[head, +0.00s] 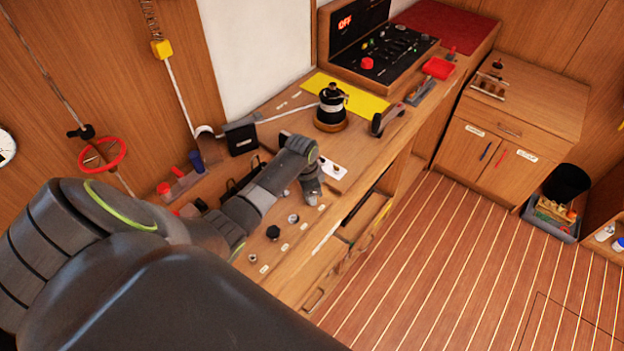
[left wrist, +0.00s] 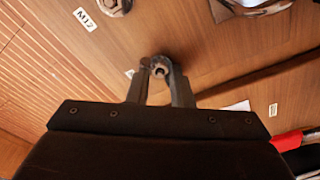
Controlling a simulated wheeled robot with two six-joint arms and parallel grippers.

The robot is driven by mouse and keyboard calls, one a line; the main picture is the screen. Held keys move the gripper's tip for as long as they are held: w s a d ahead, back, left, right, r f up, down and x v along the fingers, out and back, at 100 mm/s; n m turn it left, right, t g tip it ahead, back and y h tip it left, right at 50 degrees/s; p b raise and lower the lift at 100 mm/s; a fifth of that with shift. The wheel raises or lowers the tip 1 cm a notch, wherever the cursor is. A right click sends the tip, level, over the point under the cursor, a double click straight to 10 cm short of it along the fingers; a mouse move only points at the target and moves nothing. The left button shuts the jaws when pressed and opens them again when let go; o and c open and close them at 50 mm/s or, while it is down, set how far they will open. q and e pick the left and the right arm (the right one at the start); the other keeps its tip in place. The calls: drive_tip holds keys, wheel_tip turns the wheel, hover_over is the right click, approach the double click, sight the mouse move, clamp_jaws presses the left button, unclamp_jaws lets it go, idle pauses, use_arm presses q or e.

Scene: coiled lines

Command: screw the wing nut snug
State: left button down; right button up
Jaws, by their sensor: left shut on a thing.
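My left gripper (head: 312,194) reaches down to the wooden bench from the left in the head view. In the left wrist view its two fingers (left wrist: 160,88) point away from the camera, with a small grey metal part, the wing nut (left wrist: 160,68), between their tips. The gripper is shut on it. A stud or hole seems to show in its middle; the threads are too small to make out. In the head view the nut is hidden by the gripper. My right gripper is not in view.
Beside the gripper, a dark knob (head: 273,232) and a metal nut (head: 293,218) sit on the bench (head: 345,207) by small labels. An M12 label (left wrist: 85,19) lies near another metal fitting (left wrist: 115,5). A black winch (head: 331,110) stands behind. An open drawer (head: 366,216) juts below the bench edge.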

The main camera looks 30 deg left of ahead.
use_arm(q)
drive_tip(key=shift+m, duration=0.6)
drive_tip(key=c, duration=0.8)
unclamp_jaws()
drive_tip(key=shift+c, duration=0.2)
drive_tip(key=shift+r, duration=2.5)
